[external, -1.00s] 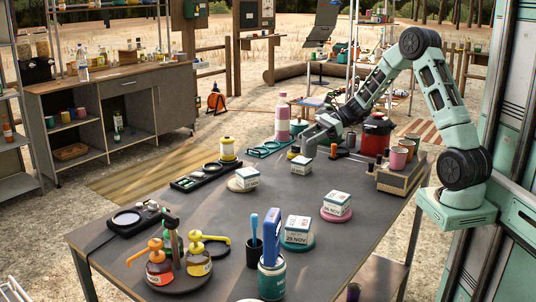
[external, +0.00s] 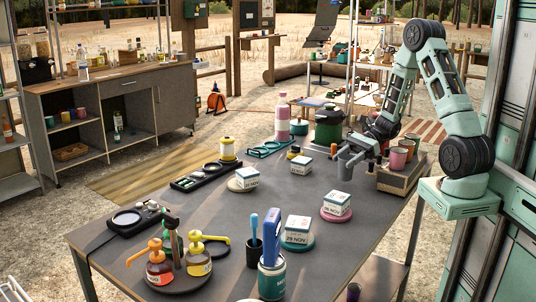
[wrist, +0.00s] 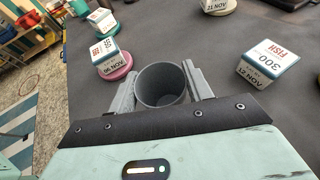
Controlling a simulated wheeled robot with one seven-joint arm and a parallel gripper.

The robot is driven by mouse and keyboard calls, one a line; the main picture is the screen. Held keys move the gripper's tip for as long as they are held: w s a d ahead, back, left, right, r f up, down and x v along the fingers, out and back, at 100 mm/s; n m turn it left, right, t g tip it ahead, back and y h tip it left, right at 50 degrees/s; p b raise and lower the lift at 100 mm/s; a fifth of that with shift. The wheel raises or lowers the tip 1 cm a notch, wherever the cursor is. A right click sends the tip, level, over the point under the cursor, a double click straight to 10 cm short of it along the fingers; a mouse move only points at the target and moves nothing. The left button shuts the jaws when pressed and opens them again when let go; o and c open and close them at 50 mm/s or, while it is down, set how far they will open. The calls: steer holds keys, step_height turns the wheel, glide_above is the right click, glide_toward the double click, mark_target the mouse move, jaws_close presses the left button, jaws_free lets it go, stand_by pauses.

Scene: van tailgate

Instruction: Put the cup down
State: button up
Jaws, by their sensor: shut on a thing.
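A plain grey cup (external: 345,170) is between the fingers of my gripper (external: 348,158) at the right part of the dark table (external: 210,215). In the wrist view the cup (wrist: 162,88) stands mouth toward the camera, empty inside, with a grey finger of my gripper (wrist: 160,92) on each side. The gripper is shut on it. The cup looks about upright. I cannot tell whether its base touches the table.
A dated white block on a pink disc (external: 336,206) stands in front of the cup; a "300 fish" block (wrist: 268,62) stands to its left in the external view. A wooden crate with pinkish cups (external: 398,180) is close on the right. A green canister (external: 328,127) stands behind.

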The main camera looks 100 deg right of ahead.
steer(key=shift+f, duration=1.4)
steer(key=shift+f, duration=0.2)
steer(key=o, duration=0.9)
steer(key=shift+o, duration=0.2)
steer(key=shift+r, duration=0.1)
